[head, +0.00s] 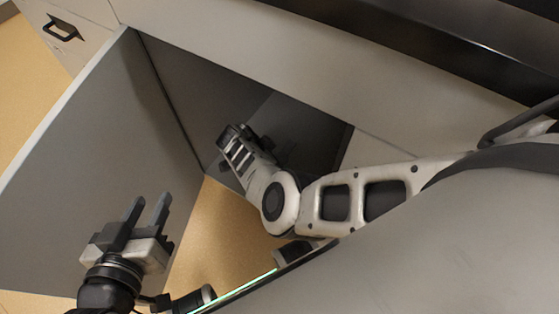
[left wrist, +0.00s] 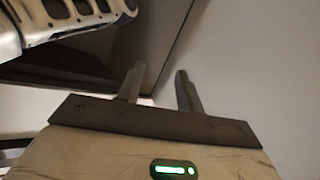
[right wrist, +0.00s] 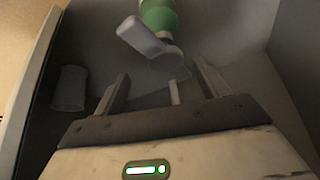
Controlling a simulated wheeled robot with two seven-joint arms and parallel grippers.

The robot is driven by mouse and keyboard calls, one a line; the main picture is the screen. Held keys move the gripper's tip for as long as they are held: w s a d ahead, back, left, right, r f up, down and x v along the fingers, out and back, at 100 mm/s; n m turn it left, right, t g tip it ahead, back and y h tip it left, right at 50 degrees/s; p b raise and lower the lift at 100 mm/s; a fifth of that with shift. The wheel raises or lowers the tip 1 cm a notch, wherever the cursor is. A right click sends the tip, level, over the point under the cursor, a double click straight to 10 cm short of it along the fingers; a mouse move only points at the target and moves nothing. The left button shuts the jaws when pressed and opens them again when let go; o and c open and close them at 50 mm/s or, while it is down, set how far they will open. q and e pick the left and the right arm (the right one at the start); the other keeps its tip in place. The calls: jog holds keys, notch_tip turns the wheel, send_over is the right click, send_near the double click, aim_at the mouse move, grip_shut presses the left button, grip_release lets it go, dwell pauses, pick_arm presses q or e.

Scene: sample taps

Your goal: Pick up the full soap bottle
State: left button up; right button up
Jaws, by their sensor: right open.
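In the right wrist view a green bottle (right wrist: 158,14) with a white pump head (right wrist: 145,38) is at the top, cut off by the frame edge. I cannot tell how full it is. My right gripper (right wrist: 160,76) is open, with the bottle ahead of its fingertips and nothing clamped. A thin white piece (right wrist: 174,92) shows between the fingers. In the head view my right arm reaches into the open cabinet, and the bottle is not visible there. My left gripper (head: 150,202) is open and empty at lower left, in front of the cabinet door.
A white cup-like container (right wrist: 68,88) stands to the left in the right wrist view. The open grey door (head: 110,150) fills the left of the head view. The cabinet front (head: 250,55) runs above the opening. Tan floor (head: 215,235) shows below.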

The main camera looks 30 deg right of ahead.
aim_at(282, 161)
jog(key=b+x, duration=0.1)
jog(key=x, duration=0.2)
jog(key=b+x, duration=0.2)
jog(key=x, duration=0.1)
jog(key=b+x, duration=0.1)
jog(key=shift+w+d+f, duration=0.1)
jog(key=shift+w+f, duration=0.15)
jog(key=shift+w, duration=0.15)
jog(key=shift+d+f+b, duration=0.25)
jog(key=shift+f+b, duration=0.05)
jog(key=shift+b, duration=0.05)
pick_arm(q)
jog(key=shift+w+d+r+n+t+h, duration=0.2)
jog(key=shift+d+r+n+t+h, duration=0.65)
jog(key=shift+r+h, duration=0.25)
